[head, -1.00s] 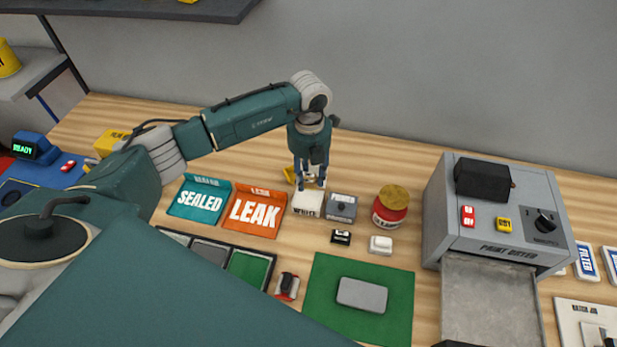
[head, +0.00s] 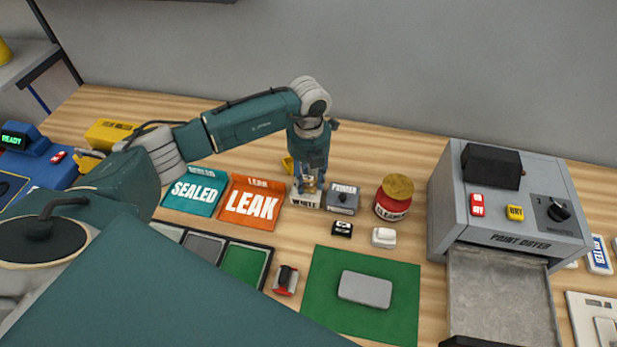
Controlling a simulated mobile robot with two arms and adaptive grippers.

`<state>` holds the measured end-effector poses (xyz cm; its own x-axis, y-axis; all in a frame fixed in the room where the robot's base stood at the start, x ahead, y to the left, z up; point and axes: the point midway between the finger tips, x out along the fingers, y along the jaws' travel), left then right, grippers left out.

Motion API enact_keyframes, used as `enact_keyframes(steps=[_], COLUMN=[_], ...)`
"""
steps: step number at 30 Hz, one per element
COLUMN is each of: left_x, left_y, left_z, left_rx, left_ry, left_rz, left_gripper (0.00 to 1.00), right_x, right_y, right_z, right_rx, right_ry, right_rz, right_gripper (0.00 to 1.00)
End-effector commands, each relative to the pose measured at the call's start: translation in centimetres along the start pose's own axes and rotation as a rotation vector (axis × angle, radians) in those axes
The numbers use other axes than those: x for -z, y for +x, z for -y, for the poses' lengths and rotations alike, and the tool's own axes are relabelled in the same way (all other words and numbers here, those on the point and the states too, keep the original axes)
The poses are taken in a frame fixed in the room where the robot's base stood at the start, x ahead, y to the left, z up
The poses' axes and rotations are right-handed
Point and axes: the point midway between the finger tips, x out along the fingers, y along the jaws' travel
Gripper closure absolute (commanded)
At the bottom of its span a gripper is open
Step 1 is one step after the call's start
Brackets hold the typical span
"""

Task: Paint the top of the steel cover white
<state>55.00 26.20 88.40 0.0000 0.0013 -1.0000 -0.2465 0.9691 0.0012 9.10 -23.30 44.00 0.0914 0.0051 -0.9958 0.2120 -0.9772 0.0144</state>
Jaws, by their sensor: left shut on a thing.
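The steel cover (head: 365,289) is a grey rounded plate lying flat on a green mat (head: 330,322) in the head view. A box labelled WHITE (head: 303,203) stands on the table behind it, beside a grey PRIMER box (head: 343,199). My left gripper (head: 309,186) points down at the WHITE box, shut on a small tan-topped applicator (head: 310,181). The fingers hide most of the applicator, and I cannot tell whether its lower end touches the paint. My right gripper is not in view.
A red CLEANER jar (head: 391,208) with a sponge-like top stands right of the PRIMER box. Small black and white blocks (head: 384,237) sit behind the mat. The paint dryer (head: 510,205) is at right, and SEALED and LEAK trays (head: 252,204) are at left.

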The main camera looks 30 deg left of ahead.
Motion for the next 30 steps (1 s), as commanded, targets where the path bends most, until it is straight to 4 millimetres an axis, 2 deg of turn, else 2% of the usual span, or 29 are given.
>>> enact_keyframes(steps=[30], left_x=[0.01], left_y=[0.44], left_z=[0.0], left_rx=[0.0], left_ry=[0.0], left_rz=[0.0], left_gripper=[0.83], right_x=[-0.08], right_y=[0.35], right_z=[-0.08], right_rx=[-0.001], right_ry=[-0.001], right_rz=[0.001], right_gripper=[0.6])
